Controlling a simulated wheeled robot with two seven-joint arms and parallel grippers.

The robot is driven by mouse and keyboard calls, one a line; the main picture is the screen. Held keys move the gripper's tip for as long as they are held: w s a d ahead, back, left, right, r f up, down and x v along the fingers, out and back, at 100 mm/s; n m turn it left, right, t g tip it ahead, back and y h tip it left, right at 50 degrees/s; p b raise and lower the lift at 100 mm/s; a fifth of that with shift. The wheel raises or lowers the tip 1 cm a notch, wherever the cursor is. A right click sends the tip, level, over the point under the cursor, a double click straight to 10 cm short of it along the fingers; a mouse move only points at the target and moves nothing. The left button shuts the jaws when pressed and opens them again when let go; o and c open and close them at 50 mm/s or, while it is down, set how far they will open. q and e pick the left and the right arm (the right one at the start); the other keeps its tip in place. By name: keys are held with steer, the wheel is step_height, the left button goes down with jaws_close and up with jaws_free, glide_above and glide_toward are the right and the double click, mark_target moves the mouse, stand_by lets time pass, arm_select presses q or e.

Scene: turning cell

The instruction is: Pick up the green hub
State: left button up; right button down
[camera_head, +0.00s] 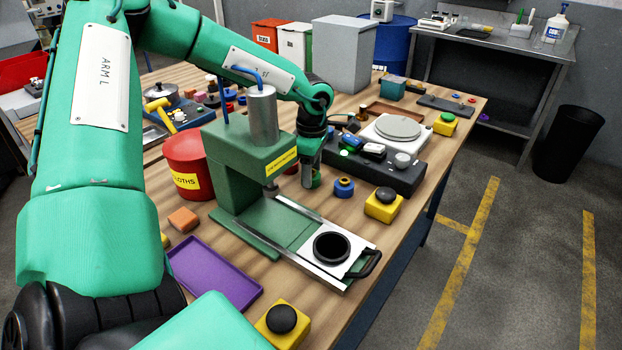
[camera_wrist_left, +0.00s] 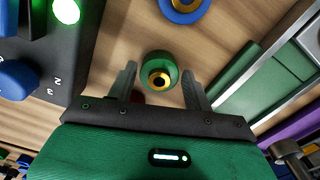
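The green hub (camera_wrist_left: 159,64) is a short green cylinder with a brass-coloured bore, standing on the wooden bench in the left wrist view. In the head view it is a small green piece (camera_head: 315,181), partly hidden behind my left gripper (camera_head: 308,173). In the left wrist view my left gripper (camera_wrist_left: 158,75) is open, with one finger on each side of the hub and a visible gap to each. I cannot tell how far above the bench the fingertips are. My right gripper is in neither view.
A green press (camera_head: 245,165) stands left of the hub. A blue hub (camera_head: 344,187) stands just right of it. A dark control box (camera_head: 385,172) lies behind, a yellow button box (camera_head: 383,205) to the right. A purple tray (camera_head: 213,273) lies at the front left.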

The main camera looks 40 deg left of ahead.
arm_select(q)
steer(key=c, duration=0.7)
steer(key=shift+c, duration=0.5)
steer(key=shift+r, duration=0.2)
